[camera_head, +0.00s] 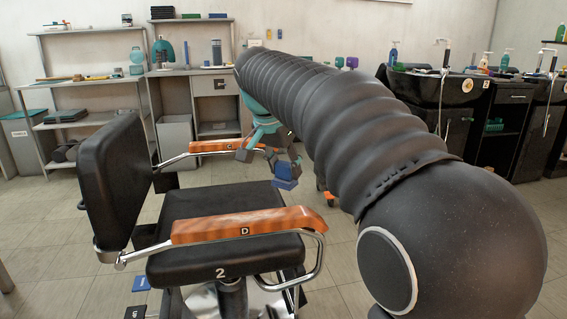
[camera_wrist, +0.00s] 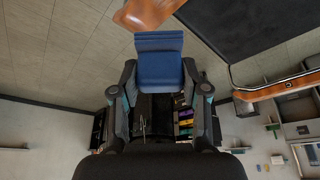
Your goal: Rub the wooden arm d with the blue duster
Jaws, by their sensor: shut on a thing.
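Wooden arm D (camera_head: 245,226) is the orange-brown near armrest of the black salon chair, marked with a D. Its top is bare and fully visible in the head view. My gripper (camera_head: 275,160) is shut on the blue duster (camera_head: 286,178), and holds it in the air beyond arm D, near the right side of the seat. In the wrist view the duster (camera_wrist: 158,65) sticks out between the two fingers. A wooden end (camera_wrist: 148,12) shows just past the duster's tip there; I cannot tell for sure which armrest it is.
The chair's far wooden armrest (camera_head: 222,147) is partly behind my gripper. The black backrest (camera_head: 118,185) rises at left, and the black seat (camera_head: 215,200) lies between the armrests. Shelves stand at the back left. Black wash basins (camera_head: 460,88) stand at right.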

